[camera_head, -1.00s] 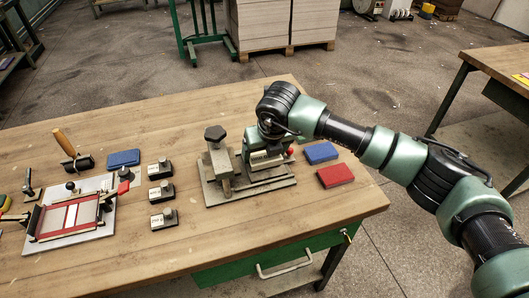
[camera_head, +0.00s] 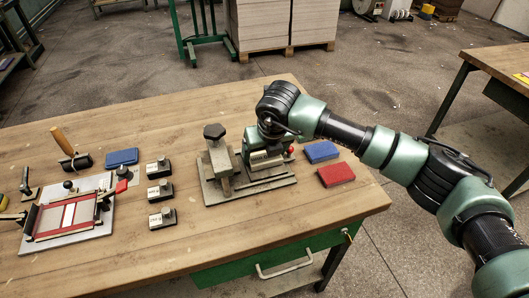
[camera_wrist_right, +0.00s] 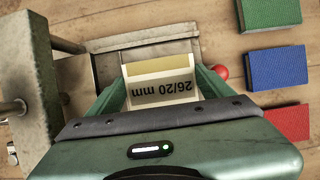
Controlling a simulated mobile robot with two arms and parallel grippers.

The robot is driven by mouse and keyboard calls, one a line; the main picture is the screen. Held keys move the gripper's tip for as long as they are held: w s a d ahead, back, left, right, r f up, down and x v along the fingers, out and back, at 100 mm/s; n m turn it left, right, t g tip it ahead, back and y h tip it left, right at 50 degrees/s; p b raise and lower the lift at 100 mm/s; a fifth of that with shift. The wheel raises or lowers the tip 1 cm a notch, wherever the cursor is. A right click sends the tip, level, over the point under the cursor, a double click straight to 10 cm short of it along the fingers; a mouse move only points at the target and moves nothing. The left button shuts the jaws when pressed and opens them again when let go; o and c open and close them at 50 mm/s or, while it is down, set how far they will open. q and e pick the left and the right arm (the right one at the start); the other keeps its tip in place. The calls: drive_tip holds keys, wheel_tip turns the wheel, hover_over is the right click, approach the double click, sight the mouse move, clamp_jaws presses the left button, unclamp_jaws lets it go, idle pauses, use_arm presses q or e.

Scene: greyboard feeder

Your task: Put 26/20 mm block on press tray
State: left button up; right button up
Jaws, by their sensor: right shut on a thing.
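The 26/20 mm block (camera_wrist_right: 165,88) has a pale top and a label that reads upside down in the right wrist view. My right gripper (camera_head: 266,160) is shut on it, with a green finger on each side. The press tray (camera_wrist_right: 148,52) is a grey metal plate right under or just beyond the block. I cannot tell whether the block touches it. In the head view the press (camera_head: 216,165) stands on its base plate (camera_head: 222,196), with my right gripper over the plate's right part, largely hiding the block. My left gripper is not clearly in view.
Several small labelled blocks (camera_head: 161,191) stand in a column left of the press. Blue (camera_head: 321,151) and red (camera_head: 336,174) pads lie to its right; a green pad (camera_wrist_right: 269,13) shows in the wrist view. A framed jig (camera_head: 68,218) lies far left. The front table strip is clear.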

drive_tip(key=shift+f+b, duration=0.1)
drive_tip(key=shift+b, duration=0.35)
idle(0.8)
drive_tip(key=o, duration=1.4)
drive_tip(key=shift+c, duration=0.2)
drive_tip(key=a+b+v, duration=0.1)
drive_tip(key=v, duration=0.6)
drive_tip(key=shift+s+d+r, duration=0.2)
drive_tip(key=shift+d+r, duration=0.15)
drive_tip(key=shift+d, duration=0.15)
